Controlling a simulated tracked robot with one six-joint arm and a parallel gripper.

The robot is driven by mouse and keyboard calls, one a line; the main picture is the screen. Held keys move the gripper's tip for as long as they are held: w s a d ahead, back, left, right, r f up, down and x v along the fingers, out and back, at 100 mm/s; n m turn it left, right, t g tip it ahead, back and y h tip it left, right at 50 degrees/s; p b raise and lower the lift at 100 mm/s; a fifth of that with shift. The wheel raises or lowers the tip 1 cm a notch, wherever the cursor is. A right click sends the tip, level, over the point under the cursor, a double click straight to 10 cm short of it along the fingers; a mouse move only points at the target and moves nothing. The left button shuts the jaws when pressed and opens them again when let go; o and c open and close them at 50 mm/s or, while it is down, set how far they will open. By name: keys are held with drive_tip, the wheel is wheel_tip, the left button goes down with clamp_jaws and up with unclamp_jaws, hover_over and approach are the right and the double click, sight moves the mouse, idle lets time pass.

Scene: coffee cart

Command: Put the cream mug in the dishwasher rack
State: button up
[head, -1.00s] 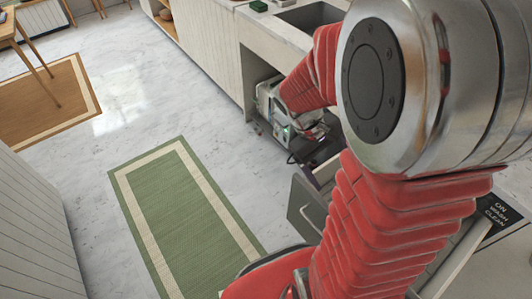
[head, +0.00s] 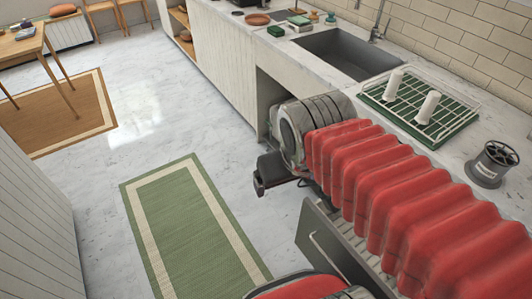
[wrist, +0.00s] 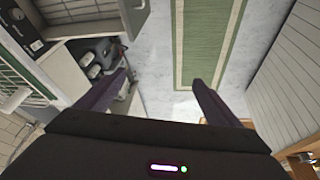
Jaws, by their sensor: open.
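I cannot make out the cream mug in either current view. My gripper (wrist: 158,78) is open, and I see only floor and rug between its dark fingers in the wrist view. In the head view its dark end (head: 268,172) shows low in front of the cabinets, beyond my red-sleeved arm. A grey-fronted pulled-out drawer (head: 325,246) with a slatted inside lies below my arm. It may be the dishwasher rack, but my arm hides most of its inside.
On the counter, a wire drying rack (head: 455,110) with two white upright cylinders stands right of the sink (head: 345,55). A dark round holder (head: 492,165) stands nearer. A green rug (head: 190,225) lies on the open floor. A wall panel (head: 35,220) bounds the left side.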

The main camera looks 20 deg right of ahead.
drive_tip(key=shift+s+a+r+t+y, duration=0.25)
drive_tip(key=shift+a+r, duration=0.25)
drive_tip(key=shift+a, duration=0.15)
drive_tip(key=shift+s+a+r+t+y, duration=0.15)
drive_tip(key=shift+a+r+t, duration=0.1)
drive_tip(key=shift+a+r, duration=0.3)
